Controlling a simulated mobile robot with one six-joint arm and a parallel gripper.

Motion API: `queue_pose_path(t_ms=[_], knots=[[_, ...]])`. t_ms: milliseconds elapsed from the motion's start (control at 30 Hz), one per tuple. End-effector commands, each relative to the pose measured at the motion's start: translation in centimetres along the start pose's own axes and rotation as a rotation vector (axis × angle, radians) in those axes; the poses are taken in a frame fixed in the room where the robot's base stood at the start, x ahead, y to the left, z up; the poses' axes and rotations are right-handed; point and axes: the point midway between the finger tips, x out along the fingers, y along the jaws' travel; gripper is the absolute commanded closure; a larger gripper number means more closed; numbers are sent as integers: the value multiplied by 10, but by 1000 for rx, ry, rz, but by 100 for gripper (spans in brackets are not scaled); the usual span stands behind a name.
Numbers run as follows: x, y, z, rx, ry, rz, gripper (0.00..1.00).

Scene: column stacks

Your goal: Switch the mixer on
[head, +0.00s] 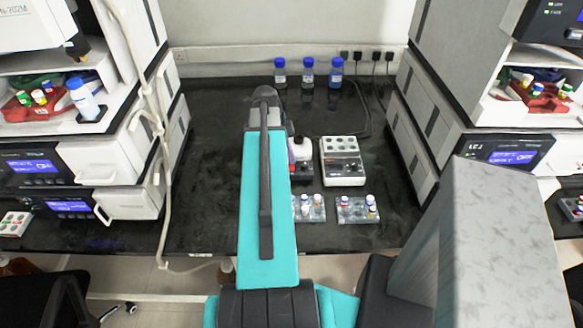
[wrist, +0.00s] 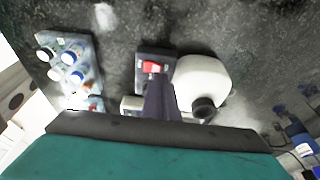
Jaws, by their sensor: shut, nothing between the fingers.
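The mixer has a white rounded body with a dark cup on top and a dark base. In the head view the mixer (head: 302,150) stands on the black bench, partly hidden behind my arm. In the wrist view the mixer (wrist: 199,76) lies right of centre, and a red switch (wrist: 151,67) shows on its dark base. My gripper (wrist: 156,84) is shut and empty, its dark fingertips just below the red switch in the picture. I cannot tell whether they touch it.
A rack of vials (wrist: 87,84) lies left of my gripper in the wrist view. Blue-capped bottles (head: 308,74) stand behind. The bench's left part is clear.

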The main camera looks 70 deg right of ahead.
Motion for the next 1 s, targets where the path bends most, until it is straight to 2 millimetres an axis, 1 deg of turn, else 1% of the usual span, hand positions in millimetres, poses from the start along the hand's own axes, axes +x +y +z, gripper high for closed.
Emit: queue_pose_path(t_ms=[867, 1000], knots=[[9, 0, 3, 0, 0, 1, 100], [7, 0, 2, 0, 0, 1, 100]])
